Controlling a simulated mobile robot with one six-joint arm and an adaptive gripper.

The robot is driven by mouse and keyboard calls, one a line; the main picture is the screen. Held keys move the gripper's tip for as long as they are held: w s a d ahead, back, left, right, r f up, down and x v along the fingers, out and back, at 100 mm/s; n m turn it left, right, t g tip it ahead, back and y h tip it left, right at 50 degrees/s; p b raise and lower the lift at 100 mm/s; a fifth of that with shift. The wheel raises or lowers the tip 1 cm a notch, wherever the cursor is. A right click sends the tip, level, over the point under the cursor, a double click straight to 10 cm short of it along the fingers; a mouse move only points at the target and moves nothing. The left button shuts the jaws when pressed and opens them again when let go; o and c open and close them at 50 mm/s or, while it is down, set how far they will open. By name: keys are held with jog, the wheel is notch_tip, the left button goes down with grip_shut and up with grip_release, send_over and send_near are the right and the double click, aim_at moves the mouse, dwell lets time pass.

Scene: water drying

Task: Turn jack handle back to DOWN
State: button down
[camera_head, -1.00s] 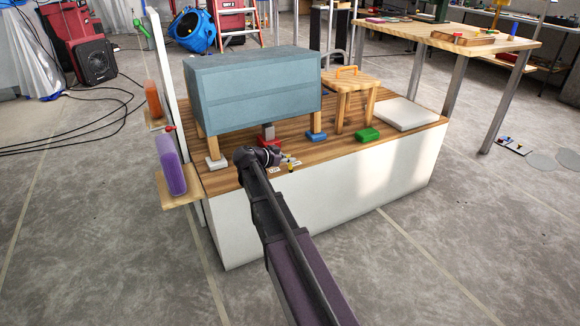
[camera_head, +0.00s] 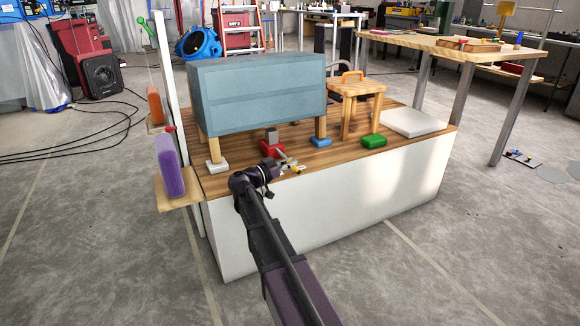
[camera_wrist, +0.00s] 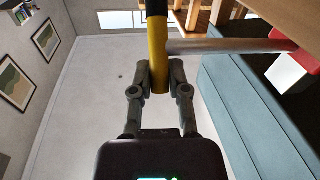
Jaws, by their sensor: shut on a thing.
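The red jack (camera_head: 271,149) stands on the wooden platform beneath the front of the blue-grey cabinet (camera_head: 262,97), with a grey block (camera_head: 271,134) on top of it. In the wrist view, a grey rod (camera_wrist: 225,46) runs from the red jack body (camera_wrist: 291,38) to the black-and-yellow handle (camera_wrist: 157,40). My gripper (camera_wrist: 160,76) is shut on the handle, one finger on each side of it. In the head view my gripper (camera_head: 282,165) is in front of the jack, near the platform's front edge. The handle's DOWN marking is not legible.
The wooden platform (camera_head: 325,160) carries a blue block (camera_head: 320,143) under a cabinet leg, a green block (camera_head: 373,141), a small stool (camera_head: 357,86) and a white slab (camera_head: 417,122). A purple bottle (camera_head: 168,167) stands on a side shelf at left.

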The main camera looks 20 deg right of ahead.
jog(key=shift+d, duration=0.1)
jog(key=c, duration=0.6)
grip_release()
jog(key=shift+r+y+p, duration=0.3)
jog(key=shift+y+p, duration=0.3)
jog(key=shift+p, duration=0.6)
